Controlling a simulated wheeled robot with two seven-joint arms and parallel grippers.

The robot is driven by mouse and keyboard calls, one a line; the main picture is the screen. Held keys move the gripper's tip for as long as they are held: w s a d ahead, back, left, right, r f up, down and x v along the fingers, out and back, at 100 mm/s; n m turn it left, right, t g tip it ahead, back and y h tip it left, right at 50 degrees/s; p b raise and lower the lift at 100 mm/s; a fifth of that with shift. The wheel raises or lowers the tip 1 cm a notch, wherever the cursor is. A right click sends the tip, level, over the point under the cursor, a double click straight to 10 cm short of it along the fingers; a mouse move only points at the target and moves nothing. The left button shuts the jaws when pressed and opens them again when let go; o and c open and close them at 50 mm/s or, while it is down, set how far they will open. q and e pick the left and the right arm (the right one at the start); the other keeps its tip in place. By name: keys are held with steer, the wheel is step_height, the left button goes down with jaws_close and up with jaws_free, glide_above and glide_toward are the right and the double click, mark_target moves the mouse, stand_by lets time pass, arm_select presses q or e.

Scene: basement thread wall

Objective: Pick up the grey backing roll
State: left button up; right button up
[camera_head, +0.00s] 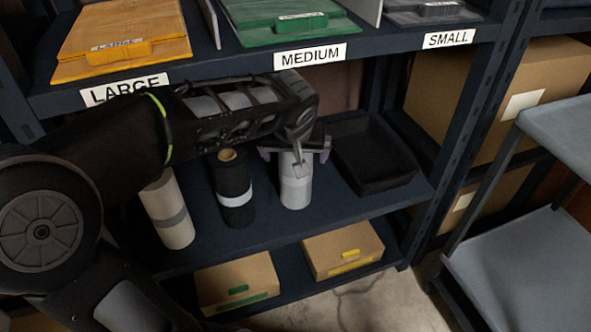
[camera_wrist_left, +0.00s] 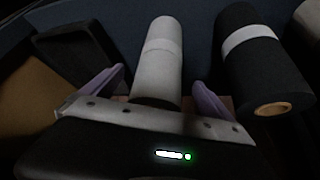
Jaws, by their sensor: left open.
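The grey backing roll (camera_head: 295,190) stands upright on the middle shelf, pale grey with a slightly different band. My left gripper (camera_head: 294,156) is open at the roll's upper end, one finger on each side. In the left wrist view the grey roll (camera_wrist_left: 162,55) lies between the two purple-grey fingers (camera_wrist_left: 159,82), with a visible gap on either side. Its near end is partly hidden by the gripper body. My right gripper is not in view.
A black roll (camera_head: 233,190) with a white band stands just left of the grey roll, and a cream roll (camera_head: 168,212) farther left. A black tray (camera_head: 372,165) sits close on the right. Boxes (camera_head: 237,283) lie below.

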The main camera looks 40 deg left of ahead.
arm_select(q)
steer(key=shift+f, duration=0.1)
steer(key=b+x, duration=0.2)
steer(key=x, duration=0.3)
steer(key=shift+c, duration=0.4)
steer(key=c, duration=1.8)
